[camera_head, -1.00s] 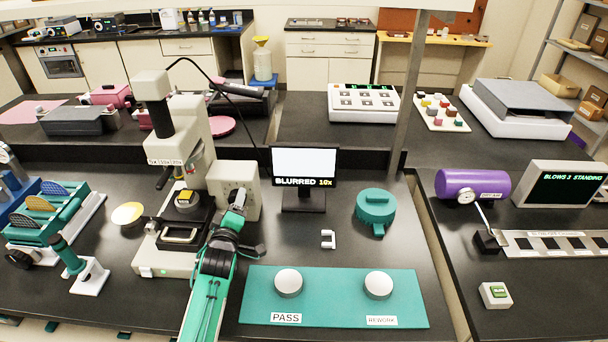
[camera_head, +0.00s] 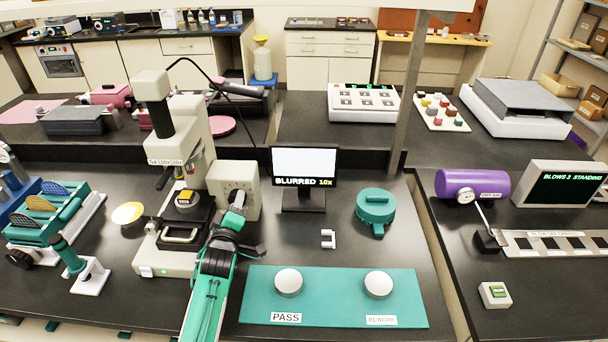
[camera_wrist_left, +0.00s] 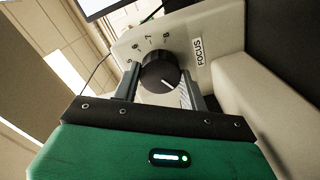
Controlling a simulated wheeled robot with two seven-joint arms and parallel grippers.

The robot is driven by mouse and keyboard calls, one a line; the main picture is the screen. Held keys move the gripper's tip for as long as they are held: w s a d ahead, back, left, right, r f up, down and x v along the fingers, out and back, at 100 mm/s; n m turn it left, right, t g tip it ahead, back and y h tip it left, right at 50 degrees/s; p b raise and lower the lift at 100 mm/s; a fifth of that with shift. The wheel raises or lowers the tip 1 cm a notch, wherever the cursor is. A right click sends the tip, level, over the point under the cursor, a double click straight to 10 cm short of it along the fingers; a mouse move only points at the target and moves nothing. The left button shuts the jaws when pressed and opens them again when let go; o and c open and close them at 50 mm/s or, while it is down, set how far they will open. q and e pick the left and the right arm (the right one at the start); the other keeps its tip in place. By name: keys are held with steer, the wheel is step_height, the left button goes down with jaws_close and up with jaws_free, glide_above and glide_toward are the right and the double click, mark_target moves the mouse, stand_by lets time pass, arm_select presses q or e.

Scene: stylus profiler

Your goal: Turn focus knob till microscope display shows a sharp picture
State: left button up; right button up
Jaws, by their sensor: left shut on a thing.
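The microscope (camera_head: 190,150) stands on the dark bench at the left, with a cream focus box (camera_head: 234,182) on its right side. My left gripper (camera_head: 238,200) reaches up to the front of that box. In the left wrist view its two fingers (camera_wrist_left: 160,85) are shut around the dark round focus knob (camera_wrist_left: 159,70). The knob has a white pointer line, and numbers and a FOCUS label lie around it. The microscope display (camera_head: 303,165) shows a blank pale screen with "BLURRED 10x" under it. My right gripper is not in view.
A teal mat (camera_head: 333,297) with two white round pieces lies in front, marked PASS and REWORK. A teal round container (camera_head: 375,209) and a small white clip (camera_head: 328,239) sit near the display. A green-handled stand (camera_head: 84,268) is at the left.

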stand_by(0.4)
arm_select(q)
steer(key=m, duration=1.1)
steer(key=shift+m, duration=0.4)
